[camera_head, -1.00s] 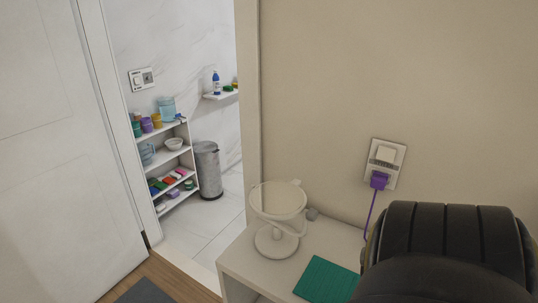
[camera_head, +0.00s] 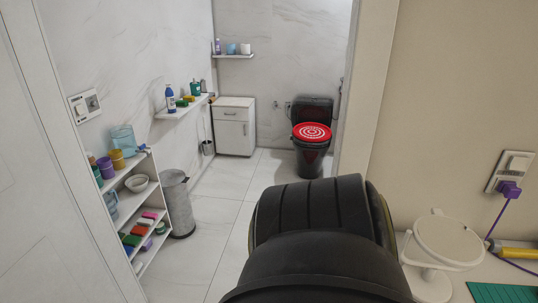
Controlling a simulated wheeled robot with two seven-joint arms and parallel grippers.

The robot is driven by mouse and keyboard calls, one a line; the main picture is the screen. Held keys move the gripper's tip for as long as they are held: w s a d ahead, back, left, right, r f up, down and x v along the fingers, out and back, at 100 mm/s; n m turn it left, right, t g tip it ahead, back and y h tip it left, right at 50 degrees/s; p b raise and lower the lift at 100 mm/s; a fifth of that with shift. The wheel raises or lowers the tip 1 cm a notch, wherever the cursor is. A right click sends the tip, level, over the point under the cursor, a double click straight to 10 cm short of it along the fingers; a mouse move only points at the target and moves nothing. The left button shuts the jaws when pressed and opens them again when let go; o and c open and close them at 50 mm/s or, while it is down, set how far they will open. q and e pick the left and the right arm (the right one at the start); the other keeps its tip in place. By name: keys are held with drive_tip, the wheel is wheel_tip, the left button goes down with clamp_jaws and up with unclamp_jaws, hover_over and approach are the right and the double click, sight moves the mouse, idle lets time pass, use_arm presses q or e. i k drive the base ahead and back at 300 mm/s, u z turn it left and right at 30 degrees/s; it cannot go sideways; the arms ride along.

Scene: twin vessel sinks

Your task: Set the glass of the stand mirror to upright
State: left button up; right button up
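The cream stand mirror (camera_head: 450,241) stands on a white surface (camera_head: 459,289) at the right edge of the head view. Its round head is tilted well back from upright, with the disc leaning toward lying flat. A short stem joins it to a round base (camera_head: 428,286), partly hidden behind my dark arm. A small knob shows at the top of the rim. That arm fills the lower middle of the picture, left of the mirror, and I cannot tell whether they touch. Neither of my grippers shows.
A green mat (camera_head: 503,292), a yellow cylinder (camera_head: 515,252) and a purple plug (camera_head: 509,190) with its cable are right of the mirror. Through the doorway are a loaded shelf rack (camera_head: 150,193), a grey bin (camera_head: 178,205), a white cabinet (camera_head: 234,128) and a toilet (camera_head: 312,135). Tiled floor between is clear.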

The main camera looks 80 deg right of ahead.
sight(449, 241)
drive_tip(key=i, duration=0.4)
drive_tip(key=z, duration=2.4)
drive_tip(key=i, duration=1.5)
drive_tip(key=z, duration=0.25)
drive_tip(key=i, duration=0.25)
drive_tip(key=z, duration=1.65)
drive_tip(key=i, duration=0.2)
drive_tip(key=z, duration=1.7)
